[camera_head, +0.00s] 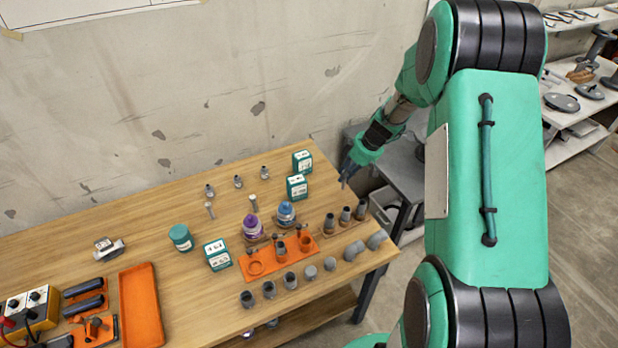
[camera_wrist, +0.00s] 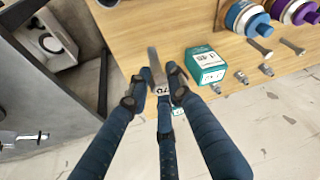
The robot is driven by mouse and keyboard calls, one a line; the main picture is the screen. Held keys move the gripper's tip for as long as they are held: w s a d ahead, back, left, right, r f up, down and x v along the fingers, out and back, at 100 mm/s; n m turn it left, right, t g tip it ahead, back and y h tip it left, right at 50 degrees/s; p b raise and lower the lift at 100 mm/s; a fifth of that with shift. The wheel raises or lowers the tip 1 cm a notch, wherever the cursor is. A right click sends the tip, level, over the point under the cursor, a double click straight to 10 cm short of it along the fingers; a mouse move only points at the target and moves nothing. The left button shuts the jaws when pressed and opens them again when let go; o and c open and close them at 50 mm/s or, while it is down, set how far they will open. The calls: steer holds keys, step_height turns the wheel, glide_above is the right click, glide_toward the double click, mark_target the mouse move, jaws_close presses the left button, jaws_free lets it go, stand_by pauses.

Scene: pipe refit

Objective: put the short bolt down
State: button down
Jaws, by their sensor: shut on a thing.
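My gripper (camera_wrist: 155,88) is shut on a grey bolt (camera_wrist: 153,62), whose shank sticks out past the blue fingers in the wrist view. Its other end is hidden between the fingers. In the head view my gripper (camera_head: 347,172) hangs near the right end of the wooden table (camera_head: 130,215), to the right of the green-and-white boxes. The bolt is too small to make out clearly there. Two other bolts stand on the table, one (camera_head: 252,202) behind the purple-topped container and one (camera_head: 209,210) to its left; they also show at the right of the wrist view (camera_wrist: 260,48).
Green-and-white boxes (camera_head: 297,188) (camera_head: 302,161) stand at the table's back right. An orange rack (camera_head: 258,264), containers and several pipe fittings fill the front right. An orange tray (camera_head: 141,305) lies left. A grey side table (camera_head: 405,170) adjoins the right end.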

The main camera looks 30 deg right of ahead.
steer(key=shift+r, duration=0.1)
step_height(320, 180, up, 10)
steer(key=shift+f, duration=0.25)
steer(key=a+n+g+y+p, duration=0.15)
steer(key=a+n+p, duration=0.35)
steer(key=a, duration=3.2)
steer(key=s+a+n, duration=0.2)
steer(key=s+a, duration=0.1)
steer(key=a, duration=0.5)
steer(key=s+a+n, duration=0.2)
steer(key=s+a, duration=0.2)
steer(key=a, duration=0.5)
steer(key=shift+g, duration=0.45)
steer(key=f, duration=0.5)
steer(key=shift+w+d+f+p, duration=0.1)
steer(key=shift+w+d+p, duration=0.2)
steer(key=shift+w, duration=0.1)
steer(key=w+a, duration=0.3)
steer(key=w, duration=0.4)
steer(key=w+a+f, duration=0.1)
steer(key=w+a, duration=0.2)
steer(key=w, duration=0.4)
steer(key=shift+w+a+f+p, duration=0.2)
steer(key=shift+a+p, duration=0.1)
